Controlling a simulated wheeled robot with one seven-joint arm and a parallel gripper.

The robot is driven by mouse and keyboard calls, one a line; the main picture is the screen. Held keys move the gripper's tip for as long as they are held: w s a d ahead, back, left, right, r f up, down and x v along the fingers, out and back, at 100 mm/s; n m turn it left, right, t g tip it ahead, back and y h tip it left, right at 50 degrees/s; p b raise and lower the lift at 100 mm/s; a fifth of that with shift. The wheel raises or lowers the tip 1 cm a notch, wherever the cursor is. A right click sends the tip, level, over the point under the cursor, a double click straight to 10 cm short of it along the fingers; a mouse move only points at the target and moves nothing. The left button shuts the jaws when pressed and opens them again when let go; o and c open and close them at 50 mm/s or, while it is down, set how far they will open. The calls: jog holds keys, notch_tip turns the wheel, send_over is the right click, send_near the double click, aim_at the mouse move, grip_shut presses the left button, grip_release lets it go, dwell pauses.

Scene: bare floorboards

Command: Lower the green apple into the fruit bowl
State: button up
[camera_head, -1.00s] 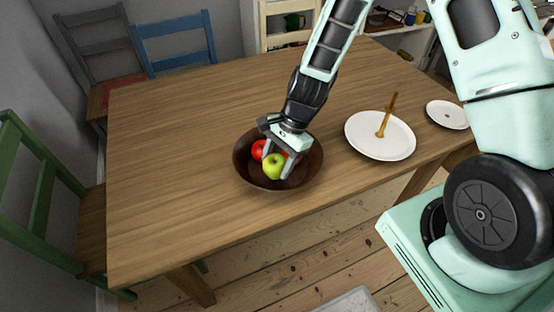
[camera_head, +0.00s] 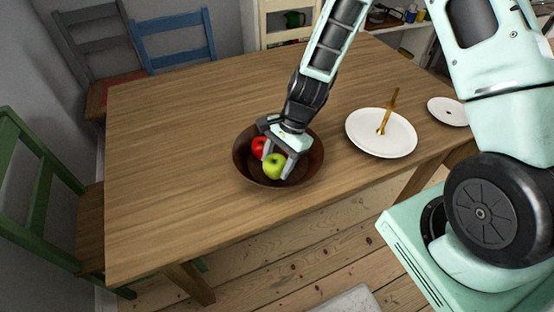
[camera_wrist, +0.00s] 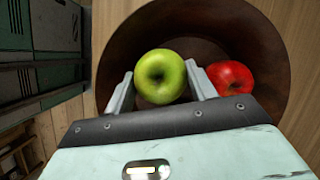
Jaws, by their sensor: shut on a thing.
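The green apple (camera_head: 274,166) is between the two fingers of my gripper (camera_head: 279,168), which is shut on it. In the wrist view the green apple (camera_wrist: 160,77) sits between the fingertips (camera_wrist: 160,85), with the bowl's inside behind it. The dark brown fruit bowl (camera_head: 312,172) stands on the table, and the apple is within its rim in the head view. I cannot tell whether the apple touches the bowl's bottom. A red apple (camera_head: 259,147) lies in the bowl; in the wrist view it (camera_wrist: 231,77) is just right of the right finger.
The wooden table (camera_head: 180,130) is bare to the left of the bowl. A green chair (camera_head: 40,195) and a blue chair (camera_head: 175,45) border the table.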

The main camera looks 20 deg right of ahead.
jog(key=shift+f+b, duration=0.7)
jog(key=shift+f, duration=0.3)
dwell(0.4)
jog(key=o, duration=1.1)
jog(key=v, duration=1.8)
jog(key=s+a+r+n+h, duration=0.1)
jog(key=s+a+r+n, duration=0.1)
jog(key=s+a+n, duration=0.2)
jog(key=s+a+r+n+h, duration=0.1)
jog(key=s+a+n, duration=0.3)
jog(key=s+n, duration=0.6)
jog(key=s+a+r+n+h, duration=0.2)
jog(key=s+a+r+n, duration=0.1)
jog(key=s+n, duration=0.4)
jog(key=shift+a+r+n+t+p, duration=0.4)
jog(key=shift+a, duration=0.35)
